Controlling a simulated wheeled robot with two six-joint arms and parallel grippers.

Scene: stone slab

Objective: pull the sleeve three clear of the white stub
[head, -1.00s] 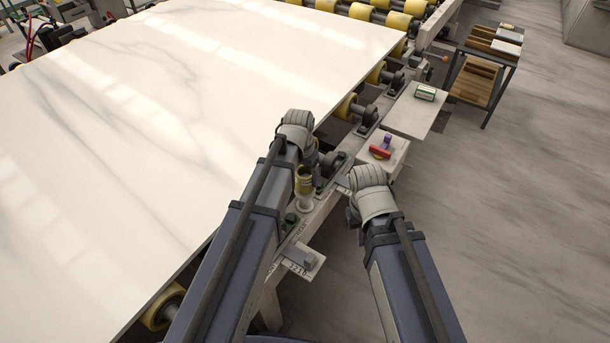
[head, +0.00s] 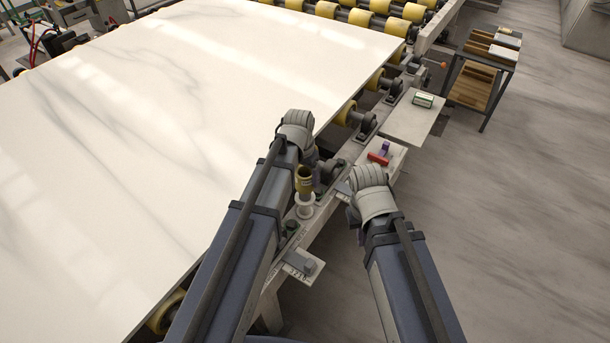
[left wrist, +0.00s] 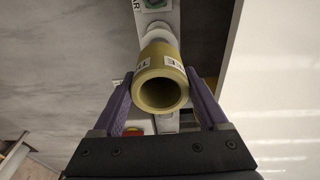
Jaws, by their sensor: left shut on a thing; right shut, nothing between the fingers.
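An olive-yellow sleeve (head: 305,181) with a white label stands over the white stub (head: 304,210) on the frame beside the slab. In the left wrist view the sleeve (left wrist: 160,83) shows its open round end to the camera, with the white stub (left wrist: 157,34) directly behind it. My left gripper (left wrist: 160,95) has its purple fingers on either side of the sleeve, shut on it. I cannot tell whether the sleeve's far end still surrounds the stub.
The large white slab (head: 150,110) lies left on yellow rollers. A red block (head: 378,158) and a purple piece (head: 385,147) sit on a pale ledge. A grey plate (head: 412,120) bears a small box. A shelf cart (head: 483,75) stands beyond; the floor at right is clear.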

